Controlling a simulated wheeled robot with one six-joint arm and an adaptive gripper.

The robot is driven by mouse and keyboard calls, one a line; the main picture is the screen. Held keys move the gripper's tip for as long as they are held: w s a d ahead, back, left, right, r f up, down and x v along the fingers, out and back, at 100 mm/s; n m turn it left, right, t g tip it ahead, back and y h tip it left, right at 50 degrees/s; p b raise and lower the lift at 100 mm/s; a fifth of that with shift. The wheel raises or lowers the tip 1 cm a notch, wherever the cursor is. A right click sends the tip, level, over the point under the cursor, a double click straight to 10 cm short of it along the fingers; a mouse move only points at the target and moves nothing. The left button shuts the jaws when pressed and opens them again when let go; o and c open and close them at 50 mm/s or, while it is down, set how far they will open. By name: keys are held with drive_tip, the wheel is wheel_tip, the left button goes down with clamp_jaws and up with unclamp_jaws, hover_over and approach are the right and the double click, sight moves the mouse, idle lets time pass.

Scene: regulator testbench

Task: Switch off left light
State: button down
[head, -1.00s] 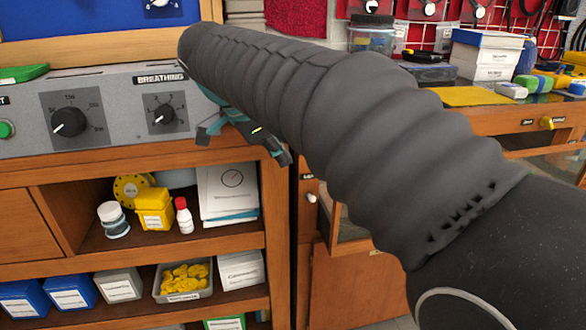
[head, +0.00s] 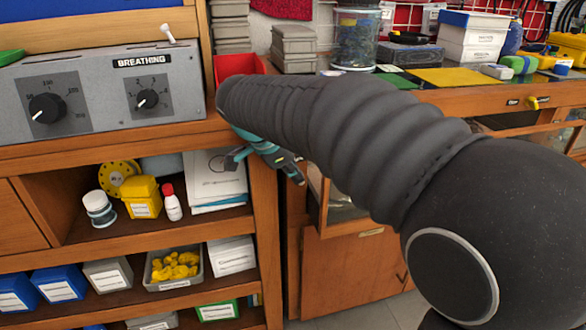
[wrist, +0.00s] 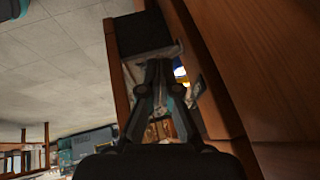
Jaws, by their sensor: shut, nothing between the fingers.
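No light or light switch can be made out for certain in these views. A grey control panel (head: 90,95) labelled BREATHING stands at the left in the head view. It carries two black knobs, a left knob (head: 47,108) and a right knob (head: 147,100), and a white lever (head: 167,33) stands on its top edge. My gripper (head: 285,165) is below and right of the panel, in front of the bench edge, partly hidden by my arm. In the wrist view my gripper (wrist: 165,68) has its fingers together, shut and empty, over a narrow gap beside wooden furniture.
Wooden shelves (head: 75,232) below the panel hold a yellow box (head: 143,197), a white jar (head: 98,208) and several bins. A red tray (head: 238,68) is behind my arm. A second bench at the right has an open drawer. Bare floor (wrist: 55,70) shows in the wrist view.

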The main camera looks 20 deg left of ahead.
drive_tip(key=shift+f+b, duration=0.15)
drive_tip(key=shift+b, duration=0.2)
drive_tip(key=shift+s+b, duration=0.15)
drive_tip(key=shift+b, duration=0.45)
drive_tip(key=shift+s+d+f+t+y+b, duration=0.15)
drive_tip(key=shift+f+t+y+b, duration=0.15)
drive_tip(key=shift+t+b, duration=0.55)
drive_tip(key=shift+f+g+b, duration=0.15)
drive_tip(key=shift+g+b, duration=0.1)
drive_tip(key=shift+b, duration=0.65)
drive_tip(key=shift+s+d+r+b, duration=0.2)
drive_tip(key=shift+s+r+b, duration=0.05)
drive_tip(key=shift+r+b, duration=0.3)
